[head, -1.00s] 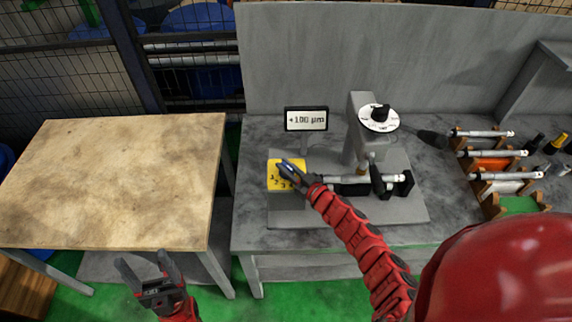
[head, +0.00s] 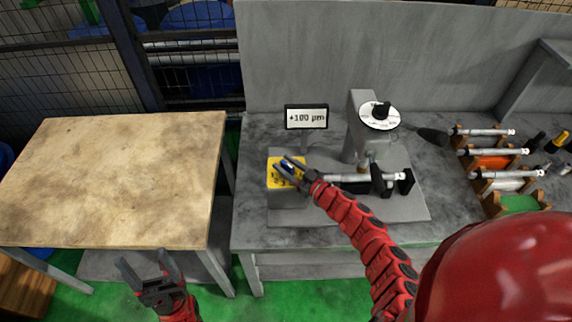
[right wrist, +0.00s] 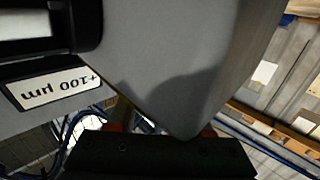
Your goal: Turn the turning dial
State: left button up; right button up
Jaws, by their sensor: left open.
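A white round dial with a black knob (head: 380,112) sits on top of the grey machine head in the head view. My left gripper (head: 143,260) is open and empty near the front edge of the wooden table. The display (head: 306,118) reads +100 µm; it also shows upside down in the right wrist view (right wrist: 55,86).
The wooden table (head: 110,180) at the left is bare. A cylindrical part (head: 350,177) lies in the machine. Racks with several metal parts (head: 500,152) stand on the grey bench at the right. A grey wall panel (head: 400,55) closes the back.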

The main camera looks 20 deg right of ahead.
jog(key=shift+s+d, duration=0.3)
jog(key=shift+s, duration=0.2)
jog(key=b+v, duration=0.4)
jog(key=v, duration=1.2)
jog(key=shift+s, duration=0.15)
